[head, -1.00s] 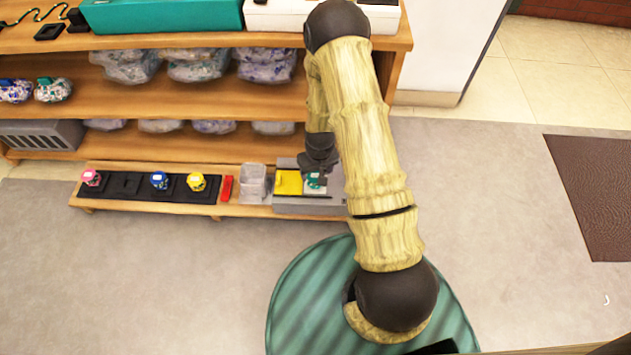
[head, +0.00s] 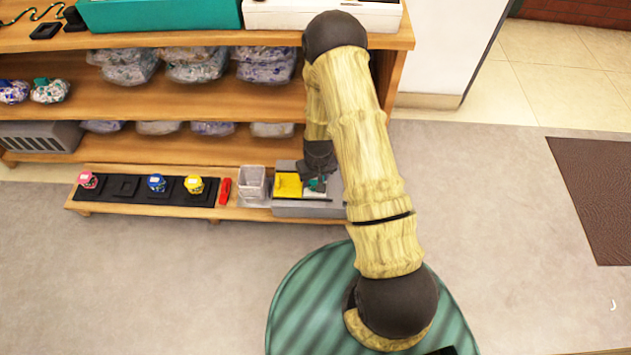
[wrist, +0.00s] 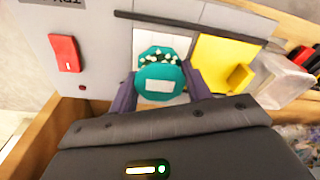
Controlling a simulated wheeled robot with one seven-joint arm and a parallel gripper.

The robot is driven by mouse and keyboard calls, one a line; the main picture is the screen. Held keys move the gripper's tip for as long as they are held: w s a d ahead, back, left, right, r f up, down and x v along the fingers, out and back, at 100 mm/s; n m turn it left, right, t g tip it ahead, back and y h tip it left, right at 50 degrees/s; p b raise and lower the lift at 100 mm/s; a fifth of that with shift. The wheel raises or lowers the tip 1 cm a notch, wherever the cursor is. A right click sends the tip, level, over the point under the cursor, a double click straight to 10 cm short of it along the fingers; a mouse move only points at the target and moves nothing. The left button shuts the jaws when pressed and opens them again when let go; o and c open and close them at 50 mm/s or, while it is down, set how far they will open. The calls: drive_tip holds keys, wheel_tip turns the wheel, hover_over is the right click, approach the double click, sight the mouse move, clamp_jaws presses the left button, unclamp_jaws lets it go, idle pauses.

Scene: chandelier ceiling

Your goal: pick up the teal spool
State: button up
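The teal spool (wrist: 160,86) stands on a pale square of a grey box-like unit (wrist: 100,45), with a white label facing the wrist camera and white-dotted dark contents above it. My gripper (wrist: 161,80) is open, with one dark finger on each side of the spool. The right finger is very close to it; whether either finger touches cannot be told. In the head view a bit of the teal spool (head: 321,185) shows beside my gripper (head: 318,172), which hides most of it.
A yellow tray (wrist: 222,64) lies right beside the spool's square, then a clear bin (wrist: 283,80). A red switch (wrist: 65,53) is on the unit. Shelves rise behind.

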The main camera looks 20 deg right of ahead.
drive_tip(key=shift+c, duration=0.7)
wheel_tip(320, 180, up, 10)
drive_tip(key=p, duration=0.6)
